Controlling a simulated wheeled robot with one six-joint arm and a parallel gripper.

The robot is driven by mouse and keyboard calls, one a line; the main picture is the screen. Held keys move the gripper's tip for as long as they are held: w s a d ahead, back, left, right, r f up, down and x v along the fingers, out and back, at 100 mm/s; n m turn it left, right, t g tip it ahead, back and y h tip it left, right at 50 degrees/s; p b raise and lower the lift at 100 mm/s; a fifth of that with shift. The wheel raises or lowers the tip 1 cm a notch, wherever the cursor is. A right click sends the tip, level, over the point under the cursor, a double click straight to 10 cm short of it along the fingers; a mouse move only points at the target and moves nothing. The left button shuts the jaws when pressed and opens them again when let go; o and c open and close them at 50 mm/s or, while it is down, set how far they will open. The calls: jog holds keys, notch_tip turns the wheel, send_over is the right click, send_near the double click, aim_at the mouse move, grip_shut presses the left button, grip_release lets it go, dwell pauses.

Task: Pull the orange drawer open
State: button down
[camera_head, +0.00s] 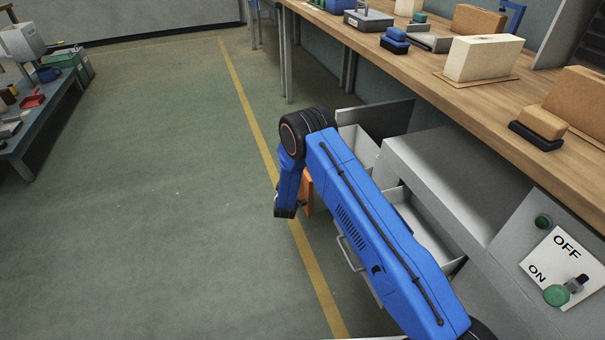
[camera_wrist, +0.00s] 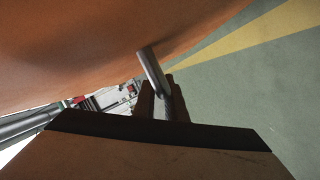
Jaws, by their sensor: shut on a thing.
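The orange drawer's front (camera_wrist: 90,45) fills the upper left of the wrist view. Its silver bar handle (camera_wrist: 150,68) runs down between the fingertips of my gripper (camera_wrist: 158,90), which is shut on it. In the head view, only a small part of the orange drawer (camera_head: 307,192) shows beside my blue arm. My arm covers most of it there. A pale open drawer box (camera_head: 358,143) shows behind my arm, but I cannot tell for sure whether it belongs to the orange front. My fingertips are hidden in the head view.
A grey drawer (camera_head: 425,232) with a bar handle stands open right of my arm. The wooden workbench (camera_head: 440,75) above carries boxes and blocks. A control panel (camera_head: 560,262) is at lower right. The green floor (camera_head: 150,200) to the left is clear, up to a dark side table (camera_head: 50,120).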

jog(key=shift+s+a, duration=0.2)
jog(key=shift+a, duration=0.45)
jog(key=shift+s+a, duration=0.25)
jog(key=shift+a, duration=0.4)
jog(key=shift+s+a, duration=0.2)
jog(key=shift+a, duration=0.45)
jog(key=c, duration=1.8)
grip_release()
jog(key=v, duration=1.7)
jog(key=shift+s+r, duration=0.1)
jog(key=shift+s, duration=0.1)
